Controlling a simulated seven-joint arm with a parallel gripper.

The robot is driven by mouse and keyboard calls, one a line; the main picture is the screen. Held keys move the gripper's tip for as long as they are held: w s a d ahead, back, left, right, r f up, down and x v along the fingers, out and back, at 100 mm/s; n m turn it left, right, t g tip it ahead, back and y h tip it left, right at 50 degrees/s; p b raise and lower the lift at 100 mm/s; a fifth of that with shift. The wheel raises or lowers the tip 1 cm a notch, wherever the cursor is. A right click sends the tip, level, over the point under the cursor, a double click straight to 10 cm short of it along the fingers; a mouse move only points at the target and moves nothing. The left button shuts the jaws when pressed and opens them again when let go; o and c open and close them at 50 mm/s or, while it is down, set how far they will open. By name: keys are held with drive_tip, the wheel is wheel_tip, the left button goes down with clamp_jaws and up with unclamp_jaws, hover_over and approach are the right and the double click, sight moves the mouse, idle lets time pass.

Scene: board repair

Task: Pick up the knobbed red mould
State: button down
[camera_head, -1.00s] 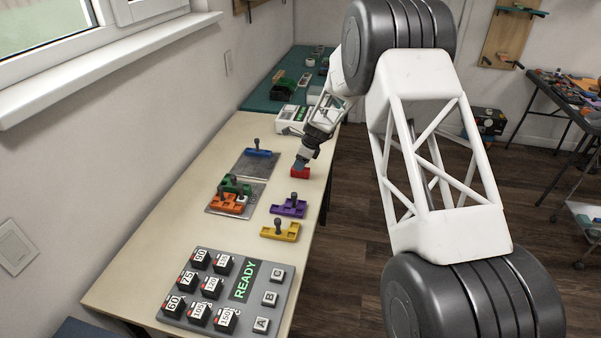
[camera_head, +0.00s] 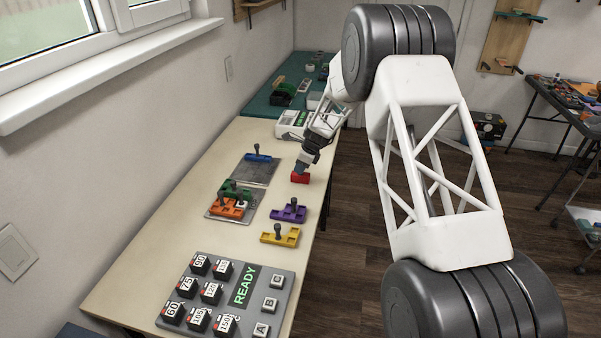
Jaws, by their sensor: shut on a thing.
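The red mould (camera_head: 300,178) is at the right side of the pale table, behind the purple mould. My gripper (camera_head: 302,168) is right above it, pointing down, and is shut on it at the top. The fingers cover the knob, so the knob is hidden. The view is too small to tell whether the mould touches the table or is slightly lifted.
A purple mould (camera_head: 289,210) and a yellow mould (camera_head: 280,235) stand nearer. Orange (camera_head: 227,208) and green moulds (camera_head: 232,188) share a grey plate; a blue mould (camera_head: 258,157) is on another plate. A button panel (camera_head: 237,313) reading READY lies in front.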

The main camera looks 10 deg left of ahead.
sight(295, 175)
drive_tip(key=shift+r, duration=0.15)
drive_tip(key=shift+r, duration=4.85)
drive_tip(key=s+a+m+h, duration=0.4)
drive_tip(key=a+m, duration=0.5)
drive_tip(key=m, duration=0.9)
drive_tip(key=s+a+m+h, duration=0.5)
drive_tip(key=a+m, duration=0.5)
drive_tip(key=m, duration=0.8)
drive_tip(key=shift+s+r, duration=0.4)
drive_tip(key=shift+s, duration=0.85)
drive_tip(key=shift+f, duration=0.15)
